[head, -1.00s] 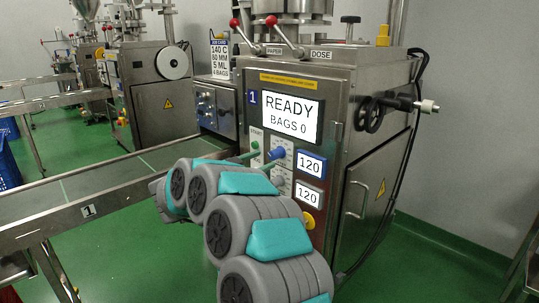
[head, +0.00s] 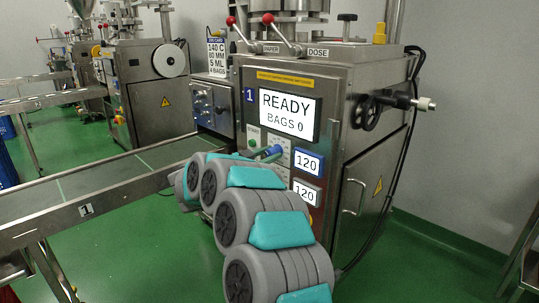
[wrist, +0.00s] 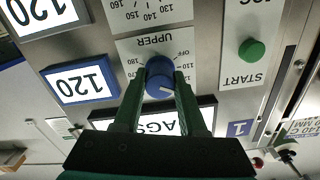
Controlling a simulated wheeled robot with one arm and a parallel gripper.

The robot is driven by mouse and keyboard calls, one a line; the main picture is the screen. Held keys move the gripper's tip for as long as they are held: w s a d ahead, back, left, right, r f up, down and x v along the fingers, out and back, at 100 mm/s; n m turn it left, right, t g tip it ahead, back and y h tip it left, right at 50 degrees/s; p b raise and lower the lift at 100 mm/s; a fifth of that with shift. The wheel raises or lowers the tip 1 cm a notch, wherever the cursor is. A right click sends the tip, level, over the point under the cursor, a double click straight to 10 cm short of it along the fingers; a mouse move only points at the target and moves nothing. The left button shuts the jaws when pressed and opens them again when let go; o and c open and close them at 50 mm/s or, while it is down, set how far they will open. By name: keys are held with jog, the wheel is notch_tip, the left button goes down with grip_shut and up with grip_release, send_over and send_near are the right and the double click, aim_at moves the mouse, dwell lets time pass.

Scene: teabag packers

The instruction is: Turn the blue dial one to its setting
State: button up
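The wrist view is upside down. A pale mark shows on the dial's face. My gripper (wrist: 161,74) has dark green fingers, one on each side of the dial; I cannot tell whether they press on it. In the head view the dial (head: 272,151) shows beyond my gripper, partly hidden. The blue-framed display (wrist: 82,82) beside the dial reads 120; it also shows in the head view (head: 308,163).
A job card (head: 217,53) on the machine reads 140 C at the top. A second display (head: 306,192) below reads 120. A green START button (wrist: 251,50) sits beside the dial. The large screen (head: 288,113) reads READY, BAGS 0. A conveyor (head: 85,211) runs to the left.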

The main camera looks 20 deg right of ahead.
grip_shut()
jog(key=shift+m+b, duration=0.3)
jog(key=shift+b, duration=0.05)
jog(key=m+b, duration=0.1)
jog(key=m, duration=0.1)
jog(key=m+b, duration=0.1)
jog(key=b, duration=0.1)
jog(key=shift+f+m, duration=0.3)
jog(key=shift+m, duration=0.1)
jog(key=m+b, duration=0.5)
jog(key=shift+m, duration=0.3)
jog(key=shift+r+m+b, duration=0.2)
jog(key=shift+m+b, duration=0.6)
jog(key=shift+b, duration=0.1)
jog(key=o, duration=0.5)
grip_release()
jog(key=shift+r, duration=0.1)
